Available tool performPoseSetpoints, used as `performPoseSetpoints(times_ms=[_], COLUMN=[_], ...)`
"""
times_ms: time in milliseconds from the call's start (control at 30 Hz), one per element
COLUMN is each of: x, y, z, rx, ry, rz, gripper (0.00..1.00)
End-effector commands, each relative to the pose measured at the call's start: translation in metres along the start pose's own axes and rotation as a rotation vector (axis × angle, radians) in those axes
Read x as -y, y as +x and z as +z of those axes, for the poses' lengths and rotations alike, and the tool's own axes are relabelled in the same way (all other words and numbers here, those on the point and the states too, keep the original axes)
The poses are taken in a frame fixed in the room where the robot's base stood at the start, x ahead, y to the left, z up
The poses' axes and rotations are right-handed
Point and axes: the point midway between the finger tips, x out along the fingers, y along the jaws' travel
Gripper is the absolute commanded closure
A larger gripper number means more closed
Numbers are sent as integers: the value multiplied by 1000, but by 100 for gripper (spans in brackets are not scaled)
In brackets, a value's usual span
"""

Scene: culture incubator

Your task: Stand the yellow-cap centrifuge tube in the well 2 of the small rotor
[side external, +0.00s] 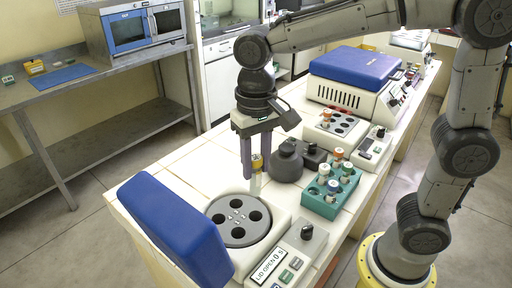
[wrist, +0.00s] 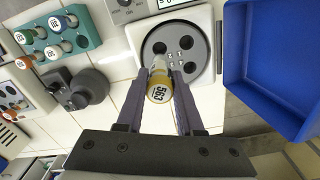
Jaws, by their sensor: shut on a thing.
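The yellow-cap centrifuge tube (side external: 257,162) is held upright between the fingers of my gripper (side external: 257,174). In the wrist view its yellow cap (wrist: 159,93) shows a number that looks like 563, and my gripper (wrist: 159,76) is shut on it. The small rotor (side external: 238,237) is a grey disc with several dark wells, in the centrifuge with its lid open. It also shows in the wrist view (wrist: 181,62). The tube's lower end hangs near the rotor's back edge in the side view, apparently above it.
The open blue lid (side external: 178,232) stands left of the rotor. A teal rack (side external: 317,204) with several capped tubes, a dark rounded device (side external: 286,165) and a control panel (side external: 285,262) are to the right. A larger blue-lidded machine (side external: 355,66) stands farther back.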

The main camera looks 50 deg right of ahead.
Motion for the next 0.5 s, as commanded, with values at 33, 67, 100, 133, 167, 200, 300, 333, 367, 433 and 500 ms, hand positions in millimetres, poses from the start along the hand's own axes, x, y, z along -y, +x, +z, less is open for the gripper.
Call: performPoseSetpoints(times_ms=[33, 67, 100, 133, 167, 200, 300, 333, 367, 433, 500], x=[0, 0, 0, 0, 0, 0, -1, 0, -1, 0, 0], y=[4, 6, 10, 12, 16, 20, 31, 34, 37, 43, 48], z=[0, 0, 0, 0, 0, 0, 0, 0, 0, 0, 0], rx=[2, 2, 2, 2, 2, 3, 2, 2, 3, 2, 1], ry=[0, 0, 0, 1, 1, 1, 1, 1, 1, 1, 1], rz=[1, 2, 2, 1, 2, 2, 2, 2, 2, 1, 1], gripper=[100, 100, 100, 100, 100, 100, 100, 100, 100, 100, 100])
